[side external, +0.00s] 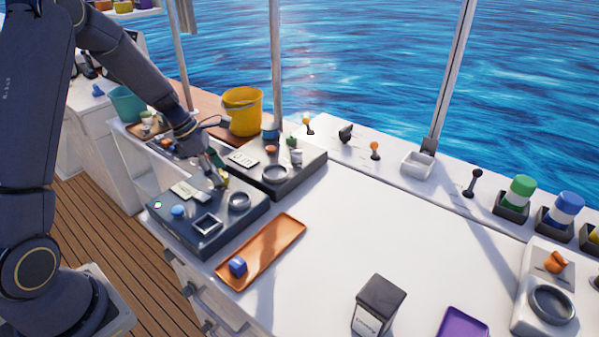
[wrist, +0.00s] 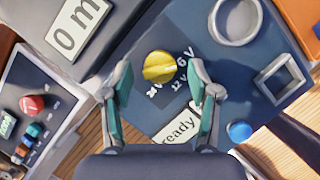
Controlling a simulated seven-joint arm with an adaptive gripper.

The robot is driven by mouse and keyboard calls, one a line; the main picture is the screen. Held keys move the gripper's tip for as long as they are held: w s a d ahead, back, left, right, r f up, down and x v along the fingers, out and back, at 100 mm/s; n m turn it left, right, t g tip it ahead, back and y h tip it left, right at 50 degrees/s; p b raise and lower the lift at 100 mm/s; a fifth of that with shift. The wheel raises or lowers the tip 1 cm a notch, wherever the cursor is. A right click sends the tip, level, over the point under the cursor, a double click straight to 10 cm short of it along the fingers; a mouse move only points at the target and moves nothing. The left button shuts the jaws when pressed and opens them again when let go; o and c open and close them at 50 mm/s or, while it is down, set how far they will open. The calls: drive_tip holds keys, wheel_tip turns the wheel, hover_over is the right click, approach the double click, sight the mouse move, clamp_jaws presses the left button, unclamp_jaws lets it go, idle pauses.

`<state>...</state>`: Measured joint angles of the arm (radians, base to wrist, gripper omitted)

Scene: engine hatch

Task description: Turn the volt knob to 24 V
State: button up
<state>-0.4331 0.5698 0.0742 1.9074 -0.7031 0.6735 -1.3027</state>
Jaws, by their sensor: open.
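The yellow volt knob (wrist: 159,67) sits on a dark blue panel (wrist: 215,75), with a slot running roughly sideways across its top. Small white labels around it read 6 V, 12 V and what looks like 24 V, the last partly blurred. I cannot tell which label it points to. My gripper (wrist: 160,78) is open, with a green-padded finger on either side of the knob and a gap to each.
A "ready" plate (wrist: 180,127), blue button (wrist: 239,131), square frame (wrist: 281,81) and ring (wrist: 235,20) share the panel. A grey panel with a display (wrist: 75,25) adjoins it. An orange tray (side external: 275,245) with a blue block lies in front; the table to the right is mostly clear.

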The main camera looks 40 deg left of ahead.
drive_tip(key=shift+w+d+f, duration=0.15)
drive_tip(key=shift+w+f, duration=0.05)
drive_tip(key=shift+f, duration=0.4)
drive_tip(key=c, duration=1.1)
drive_tip(key=shift+c, duration=0.3)
